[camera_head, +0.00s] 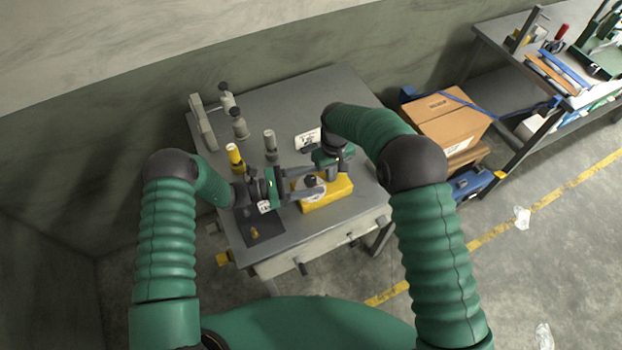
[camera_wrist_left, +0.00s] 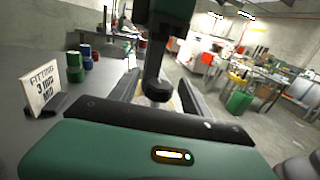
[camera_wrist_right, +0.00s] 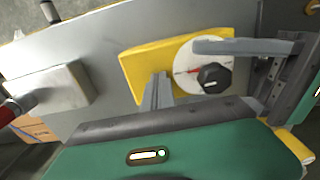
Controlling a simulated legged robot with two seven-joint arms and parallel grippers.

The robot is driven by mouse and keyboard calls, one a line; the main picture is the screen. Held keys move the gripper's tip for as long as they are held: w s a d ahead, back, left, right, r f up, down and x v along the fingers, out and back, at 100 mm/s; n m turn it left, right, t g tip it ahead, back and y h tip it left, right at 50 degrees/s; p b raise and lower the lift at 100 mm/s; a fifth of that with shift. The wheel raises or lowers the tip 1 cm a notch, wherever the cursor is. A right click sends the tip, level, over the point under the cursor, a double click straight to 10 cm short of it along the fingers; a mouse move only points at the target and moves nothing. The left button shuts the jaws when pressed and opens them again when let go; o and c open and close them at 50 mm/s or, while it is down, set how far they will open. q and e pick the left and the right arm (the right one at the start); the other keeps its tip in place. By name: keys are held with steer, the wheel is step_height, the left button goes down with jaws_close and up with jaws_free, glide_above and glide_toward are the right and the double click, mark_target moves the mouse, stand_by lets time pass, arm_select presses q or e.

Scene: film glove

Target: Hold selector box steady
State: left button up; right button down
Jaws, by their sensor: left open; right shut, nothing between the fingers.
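The yellow selector box (camera_head: 335,195) sits near the front right of the grey table (camera_head: 330,95). In the right wrist view the box (camera_wrist_right: 145,62) shows a white dial (camera_wrist_right: 188,80) with a red mark and a black knob (camera_wrist_right: 211,77). My left gripper (camera_head: 316,181) is open above the box, fingers pointing right; one finger crosses over the dial in the right wrist view. My right gripper (camera_head: 338,172) is shut and empty at the box; its fingertips (camera_wrist_right: 157,82) appear in front of the yellow edge. I cannot tell whether either gripper touches the box.
A white card (camera_head: 307,139) reading "FITTING 3 MID" stands behind. A yellow cylinder (camera_head: 235,157) and several grey fittings stand at the left. A dark mat (camera_head: 262,238) holds a small brass piece (camera_head: 254,232). A cardboard box (camera_head: 445,118) and workbench are right of the table.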

arm_select(q)
steer(key=shift+a, duration=0.1)
steer(key=shift+c, duration=0.2)
jaws_close()
steer(key=shift+t, duration=0.3)
steer(key=n+t+y, duration=0.2)
steer(key=n+t, duration=0.1)
steer(key=t, duration=0.1)
steer(key=shift+n+t, duration=0.3)
steer(key=n+t+y, duration=0.4)
steer(key=y, duration=0.1)
steer(key=shift+n+t, duration=0.3)
steer(key=n+t+y, duration=0.1)
steer(key=n+y, duration=0.1)
steer(key=y, duration=0.1)
steer(key=n+t+y, duration=0.1)
steer(key=n+y, duration=0.1)
steer(key=y, duration=0.2)
steer(key=shift+t, duration=0.4)
steer(key=shift+r+n+y, duration=0.1)
steer(key=shift+n+y, duration=2)
steer(key=shift+y, duration=1.2)
